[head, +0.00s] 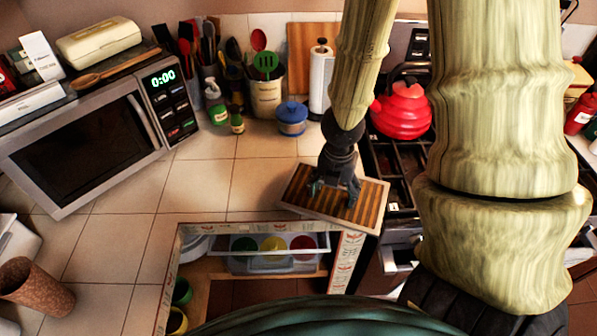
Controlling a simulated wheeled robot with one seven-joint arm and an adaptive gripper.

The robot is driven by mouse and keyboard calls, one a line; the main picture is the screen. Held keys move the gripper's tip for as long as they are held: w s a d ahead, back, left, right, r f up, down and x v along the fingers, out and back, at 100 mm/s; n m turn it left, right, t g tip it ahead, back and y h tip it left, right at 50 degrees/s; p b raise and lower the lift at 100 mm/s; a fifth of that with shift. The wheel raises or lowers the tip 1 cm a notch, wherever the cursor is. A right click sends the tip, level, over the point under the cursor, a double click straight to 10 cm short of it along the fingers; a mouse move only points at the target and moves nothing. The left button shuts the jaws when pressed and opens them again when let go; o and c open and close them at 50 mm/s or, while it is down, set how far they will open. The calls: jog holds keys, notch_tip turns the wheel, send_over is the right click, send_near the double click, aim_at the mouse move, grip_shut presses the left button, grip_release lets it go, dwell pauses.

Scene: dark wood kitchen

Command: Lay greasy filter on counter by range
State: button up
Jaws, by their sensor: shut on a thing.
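The greasy filter (302,189) is a flat rectangular panel with brown stripes and a pale frame. My gripper (334,190) is above its middle and shut on it, hiding part of the stripes. The filter is over the right end of the tiled counter (197,186), beside the range (390,182). It looks slightly turned, with its right corner near the counter's edge. I cannot tell whether it touches the tiles. My arm covers much of the range.
A red kettle (403,110) stands on the range. A blue pot (292,119), a paper towel roll (320,80) and a utensil crock (267,97) stand behind the filter. A microwave (85,140) is at left. An open cabinet (262,268) lies below the front edge. Tiles left of the filter are clear.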

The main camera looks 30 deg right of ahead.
aim_at(299, 166)
jog(key=shift+w+a, duration=0.1)
jog(key=shift+w, duration=0.1)
jog(key=shift+w+r+p, duration=0.2)
jog(key=shift+w+p, duration=0.1)
jog(key=shift+w, duration=0.05)
jog(key=w+p, duration=0.2)
jog(key=w, duration=0.2)
jog(key=w+f+p, duration=0.1)
jog(key=w+p, duration=0.1)
jog(key=w, duration=0.2)
jog(key=w+a+p, duration=0.1)
jog(key=w+p, duration=0.1)
jog(key=w, duration=0.2)
jog(key=shift+a+f, duration=0.1)
jog(key=shift+f, duration=0.1)
jog(key=shift+w+f, duration=0.2)
jog(key=shift+w, duration=0.05)
jog(key=shift+f+b, duration=0.9)
jog(key=shift+f, duration=0.7)
jog(key=shift+f, duration=0.1)
jog(key=o, duration=1.1)
jog(key=shift+o, duration=0.2)
